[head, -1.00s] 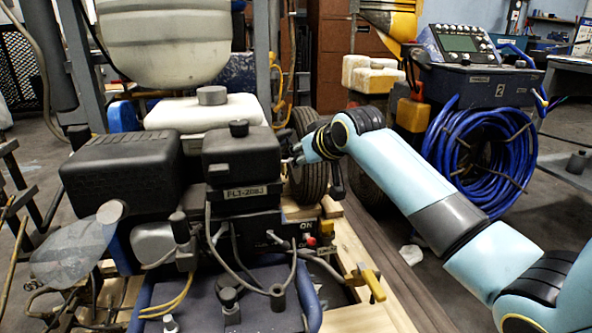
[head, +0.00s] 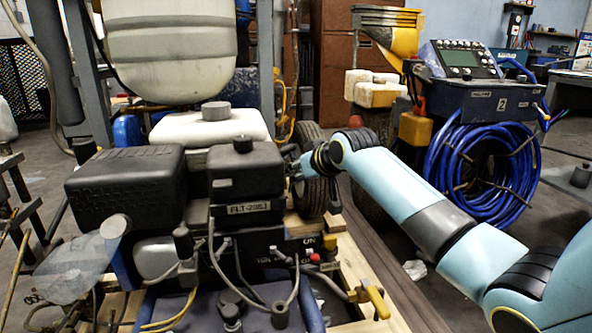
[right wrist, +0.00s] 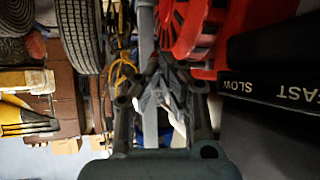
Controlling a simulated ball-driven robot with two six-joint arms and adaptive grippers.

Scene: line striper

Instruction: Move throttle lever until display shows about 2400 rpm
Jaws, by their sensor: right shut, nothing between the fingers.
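The engine (head: 235,170) with the plate FLT-208J stands in the middle of the head view. My right gripper (head: 296,168) is at the right side of its black box, partly hidden there. In the right wrist view my right gripper (right wrist: 165,82) is shut and empty, beside a red housing (right wrist: 200,30). A black panel (right wrist: 275,120) with the words SLOW and FAST is to its right. I cannot make out the throttle lever clearly. A console display (head: 461,59) stands at the back right, its reading too small to tell.
A yellow-handled valve (head: 376,302) and a red knob (head: 315,258) sit low at the front right of the engine. A blue hose coil (head: 480,170) hangs at the right. A black tyre (head: 312,190) is close behind my right gripper.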

